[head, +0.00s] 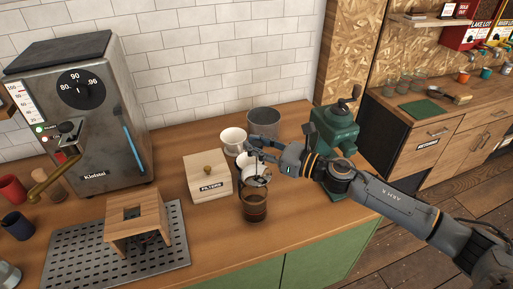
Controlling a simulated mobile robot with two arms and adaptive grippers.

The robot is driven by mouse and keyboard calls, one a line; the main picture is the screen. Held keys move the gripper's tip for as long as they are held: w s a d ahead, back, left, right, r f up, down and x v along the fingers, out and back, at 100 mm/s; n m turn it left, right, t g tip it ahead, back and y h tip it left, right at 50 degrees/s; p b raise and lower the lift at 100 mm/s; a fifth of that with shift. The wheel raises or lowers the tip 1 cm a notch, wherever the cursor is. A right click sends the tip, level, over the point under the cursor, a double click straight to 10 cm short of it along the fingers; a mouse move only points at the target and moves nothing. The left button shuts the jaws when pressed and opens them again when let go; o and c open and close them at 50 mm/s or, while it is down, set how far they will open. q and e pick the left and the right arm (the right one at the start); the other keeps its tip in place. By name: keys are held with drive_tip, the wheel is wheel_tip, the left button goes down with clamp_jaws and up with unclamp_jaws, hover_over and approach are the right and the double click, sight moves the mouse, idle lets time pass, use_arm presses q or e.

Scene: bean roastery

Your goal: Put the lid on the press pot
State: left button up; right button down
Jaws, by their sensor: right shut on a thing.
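The press pot (254,207) stands upright on the wooden counter near its front edge. It looks like a clear cylinder with dark brown liquid in it. My right gripper (259,164) comes in from the right and is above the pot, fingers pointing left and down. It is shut on the small greyish lid (258,182), which is at or just above the pot's rim. I cannot tell whether the lid touches the rim. The fingers hide part of the lid. My left gripper is not in view.
A wooden filters box (208,176) stands left of the pot. White cups (233,138) and a grey canister (264,121) are behind. A green grinder (334,135) stands to the right, close to my arm. An espresso machine (95,125), perforated tray (75,258) and wooden stand (137,216) are left.

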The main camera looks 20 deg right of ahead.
drive_tip(key=shift+a, duration=0.15)
drive_tip(key=shift+w+a+f, duration=0.1)
drive_tip(key=shift+a+f, duration=0.05)
drive_tip(key=shift+f, duration=0.05)
drive_tip(key=shift+w+a+f+b, duration=0.15)
drive_tip(key=shift+f+b, duration=0.65)
drive_tip(key=shift+b, duration=0.1)
drive_tip(key=shift+f, duration=0.4)
drive_tip(key=shift+f+b, duration=0.5)
drive_tip(key=shift+b, duration=0.3)
drive_tip(key=shift+f, duration=0.2)
use_arm(q)
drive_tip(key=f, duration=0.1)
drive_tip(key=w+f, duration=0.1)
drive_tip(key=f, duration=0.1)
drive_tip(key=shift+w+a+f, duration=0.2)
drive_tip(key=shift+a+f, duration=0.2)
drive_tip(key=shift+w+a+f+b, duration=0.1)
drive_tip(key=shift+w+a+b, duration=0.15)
drive_tip(key=shift+b, duration=0.1)
